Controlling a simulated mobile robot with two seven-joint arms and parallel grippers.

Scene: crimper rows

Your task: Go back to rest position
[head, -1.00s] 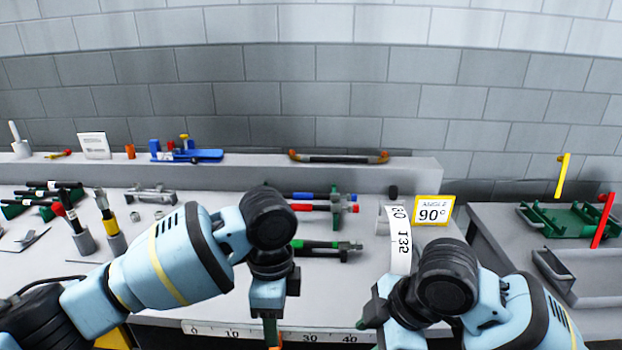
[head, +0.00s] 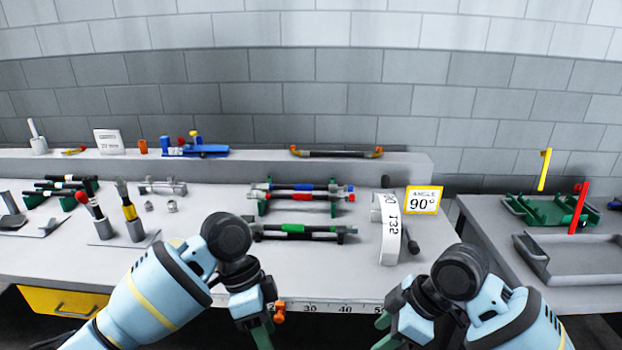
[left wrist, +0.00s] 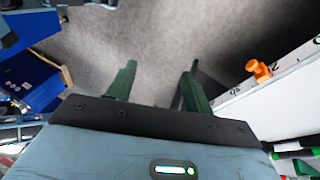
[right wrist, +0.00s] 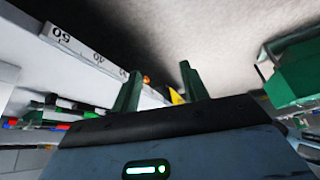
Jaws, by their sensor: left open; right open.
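My left gripper (head: 262,330) hangs at the bench's front edge in the head view, its tips cut off by the frame. In the left wrist view its two green fingers (left wrist: 155,85) are apart with only floor between them. My right gripper (head: 420,335) is also at the front edge, right of the left one, partly hidden by its own arm. In the right wrist view its green fingers (right wrist: 160,90) are apart and empty. Both grippers are clear of the tools on the bench (head: 320,270).
A ruler (head: 345,308) runs along the front edge with an orange piece (head: 279,311) beside my left gripper. Racks with red-blue (head: 303,190) and green (head: 295,230) handled tools lie mid-bench. A 90° sign (head: 423,200) stands right. A grey tray (head: 585,262) sits on the right table.

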